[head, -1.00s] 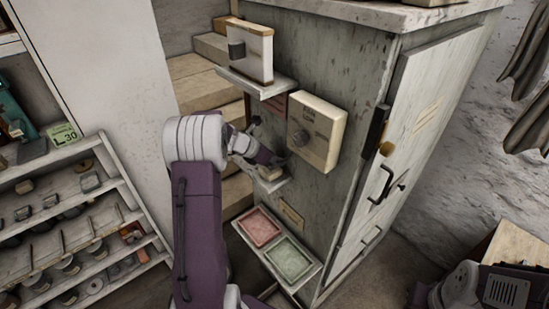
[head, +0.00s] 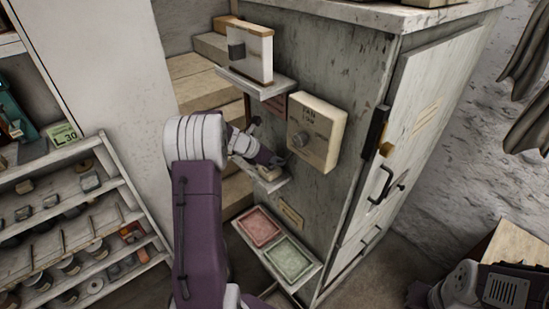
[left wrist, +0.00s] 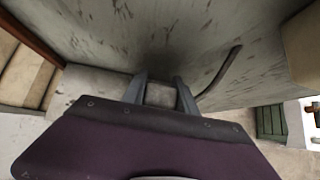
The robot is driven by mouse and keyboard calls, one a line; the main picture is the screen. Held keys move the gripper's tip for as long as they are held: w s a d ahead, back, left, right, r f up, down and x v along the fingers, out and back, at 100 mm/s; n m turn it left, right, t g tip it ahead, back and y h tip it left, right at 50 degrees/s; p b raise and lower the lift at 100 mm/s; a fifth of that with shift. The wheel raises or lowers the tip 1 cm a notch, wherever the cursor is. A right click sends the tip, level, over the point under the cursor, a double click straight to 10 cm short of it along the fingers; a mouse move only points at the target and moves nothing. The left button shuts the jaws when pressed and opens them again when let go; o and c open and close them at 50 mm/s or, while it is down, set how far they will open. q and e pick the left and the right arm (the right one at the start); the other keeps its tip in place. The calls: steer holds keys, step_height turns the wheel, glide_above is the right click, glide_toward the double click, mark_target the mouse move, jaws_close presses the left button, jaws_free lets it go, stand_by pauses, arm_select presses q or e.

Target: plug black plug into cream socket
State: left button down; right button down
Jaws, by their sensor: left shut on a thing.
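The cream socket (head: 329,148) is a box with a round grey fitting, mounted on the cabinet's side; its edge also shows at the right of the left wrist view (left wrist: 306,45). My left gripper (head: 276,162) is below and left of it, close to the cabinet wall, above a small lower shelf. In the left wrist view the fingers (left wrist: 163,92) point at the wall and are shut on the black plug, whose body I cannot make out. A dark curved cord (left wrist: 222,72) shows beside the fingers.
A white box (head: 255,55) stands on an upper shelf (head: 262,88) above my left gripper. A red tray (head: 259,227) and a green tray (head: 289,261) sit below. Black handles project from the cabinet door (head: 425,120).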

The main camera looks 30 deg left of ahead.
arm_select(q)
steer(key=shift+f+b, duration=0.6)
steer(key=shift+f, duration=0.15)
steer(key=c, duration=1.1)
jaws_free()
steer(key=shift+c, duration=0.2)
steer(key=shift+o, duration=1.3)
steer(key=shift+f, duration=0.1)
steer(key=shift+s+d+f, duration=0.1)
